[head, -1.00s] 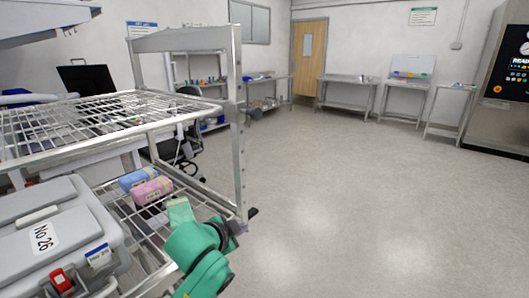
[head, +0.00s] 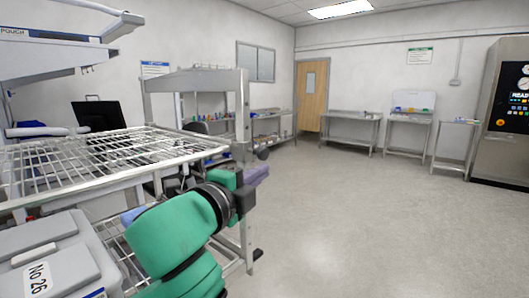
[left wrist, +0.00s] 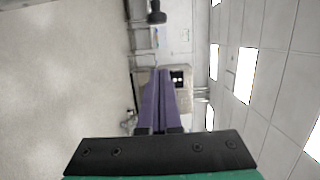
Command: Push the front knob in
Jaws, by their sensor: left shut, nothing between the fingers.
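My right gripper is out of view.
A wire-shelf rack (head: 100,155) stands at the left with its metal post (head: 241,115). A grey case (head: 45,262) marked No 26 lies on its lower shelf. Steel tables (head: 350,117) and a machine (head: 503,110) stand far back. The floor at right is clear.

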